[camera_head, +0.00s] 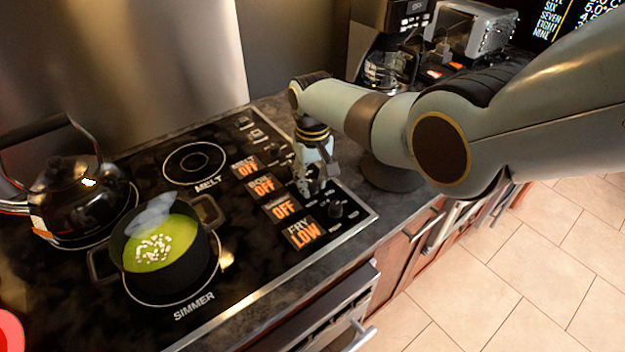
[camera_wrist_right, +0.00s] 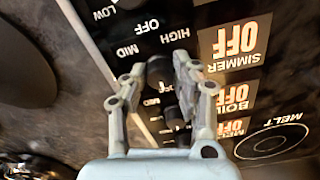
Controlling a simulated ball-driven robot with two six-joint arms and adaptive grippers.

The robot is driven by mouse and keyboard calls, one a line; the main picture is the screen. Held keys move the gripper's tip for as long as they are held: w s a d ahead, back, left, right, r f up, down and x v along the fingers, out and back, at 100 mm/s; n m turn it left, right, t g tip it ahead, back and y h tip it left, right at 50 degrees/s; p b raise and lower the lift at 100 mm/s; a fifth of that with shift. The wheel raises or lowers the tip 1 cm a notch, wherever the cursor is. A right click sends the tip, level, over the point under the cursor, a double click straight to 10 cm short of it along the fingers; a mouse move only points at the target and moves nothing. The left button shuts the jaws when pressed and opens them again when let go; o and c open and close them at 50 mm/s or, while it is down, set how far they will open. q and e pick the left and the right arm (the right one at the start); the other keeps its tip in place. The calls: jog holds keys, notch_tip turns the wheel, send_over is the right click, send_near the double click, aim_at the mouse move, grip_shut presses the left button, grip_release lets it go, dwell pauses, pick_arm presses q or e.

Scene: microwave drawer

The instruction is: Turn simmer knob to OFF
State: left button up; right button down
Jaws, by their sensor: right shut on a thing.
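My right gripper (camera_head: 312,185) reaches down onto the cooktop's knob row. In the right wrist view its fingers (camera_wrist_right: 160,68) are closed around a dark knob (camera_wrist_right: 160,74), which lies level with the SIMMER display. The simmer display (camera_head: 283,208) reads OFF, and it also shows upside down in the right wrist view (camera_wrist_right: 235,42). The gripped knob is mostly hidden by the fingers in the head view. Its pointer cannot be made out. My left gripper is not in view.
A black pot (camera_head: 165,262) with green soup stands on the SIMMER burner. A black kettle (camera_head: 80,195) stands behind it at left. The FRY knob (camera_head: 337,208), close to the gripper, has a display (camera_head: 303,233) reading LOW. A coffee maker (camera_head: 385,65) stands behind.

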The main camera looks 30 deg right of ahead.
aim_at(313, 182)
jog(key=c, duration=1)
grip_release()
notch_tip(313, 182, up, 12)
